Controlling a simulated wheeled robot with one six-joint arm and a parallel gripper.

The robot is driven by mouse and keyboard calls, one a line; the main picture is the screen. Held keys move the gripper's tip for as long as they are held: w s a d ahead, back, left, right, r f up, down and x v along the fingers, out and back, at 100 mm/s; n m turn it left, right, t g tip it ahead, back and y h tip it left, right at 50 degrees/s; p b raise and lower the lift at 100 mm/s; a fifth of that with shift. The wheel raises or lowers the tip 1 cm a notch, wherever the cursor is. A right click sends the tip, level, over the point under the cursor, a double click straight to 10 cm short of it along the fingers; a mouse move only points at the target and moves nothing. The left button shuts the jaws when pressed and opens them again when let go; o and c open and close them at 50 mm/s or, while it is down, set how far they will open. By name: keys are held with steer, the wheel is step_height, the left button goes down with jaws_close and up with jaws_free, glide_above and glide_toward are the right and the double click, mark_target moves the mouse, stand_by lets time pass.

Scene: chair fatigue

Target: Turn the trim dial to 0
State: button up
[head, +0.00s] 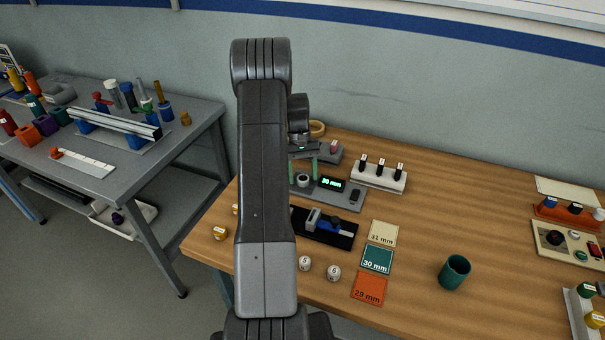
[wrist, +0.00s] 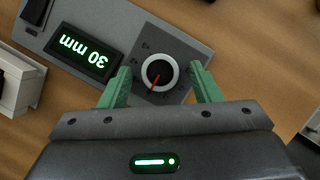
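The trim dial (head: 303,180) is a round knob on a grey instrument panel (head: 346,200). In the wrist view the dial (wrist: 158,74) has a black centre, a pale ring and a red pointer line towards the lower left. Whether the fingertips are level with the dial is unclear.
A black switch (head: 355,195) sits on the panel. A white rack (head: 379,181) with several dark-topped pieces stands behind right. In front are a black fixture (head: 335,238), three labelled cards (head: 377,259), two white pieces (head: 334,273) and a green cup (head: 454,272).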

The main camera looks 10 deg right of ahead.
steer(key=v, duration=1.4)
steer(key=shift+b, duration=0.4)
steer(key=shift+f, duration=0.15)
steer(key=x, duration=1.4)
steer(key=shift+p, duration=0.4)
